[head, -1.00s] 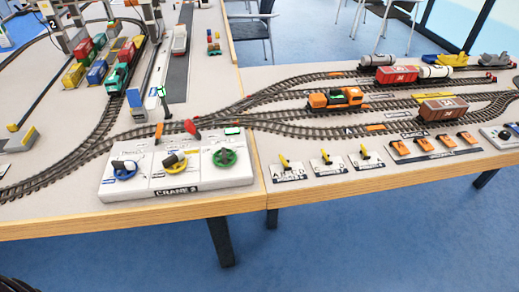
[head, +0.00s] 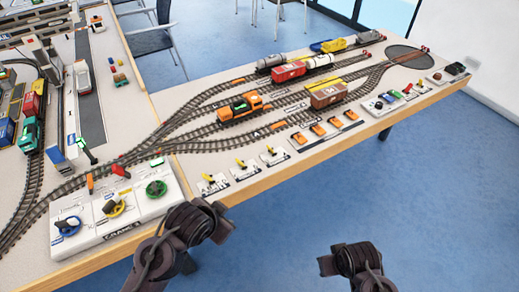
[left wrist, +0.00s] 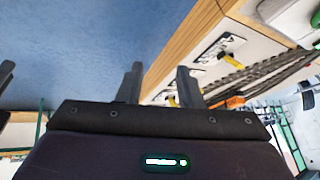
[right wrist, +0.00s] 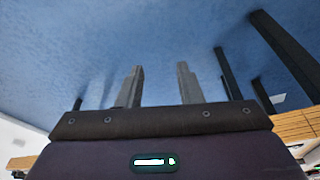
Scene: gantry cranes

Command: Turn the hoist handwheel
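The white Crane 2 control panel (head: 92,241) lies at the table's front edge, left in the head view. It carries a blue handwheel (head: 68,227), a yellow handwheel (head: 114,209) and a green handwheel (head: 156,188) in a row. Their labels are too small to read, so I cannot tell which is the hoist. My left arm is right of the panel in the head view. My left gripper (left wrist: 160,85) is open and empty, pointing along the table edge. My right gripper (right wrist: 158,85) is open and empty over the blue floor, away from the table.
Several yellow switch levers (head: 241,165) stand on plates right of the panel. Tracks with an orange locomotive (head: 240,108) and wagons lie further back. The floor in front of the table (head: 290,225) is clear.

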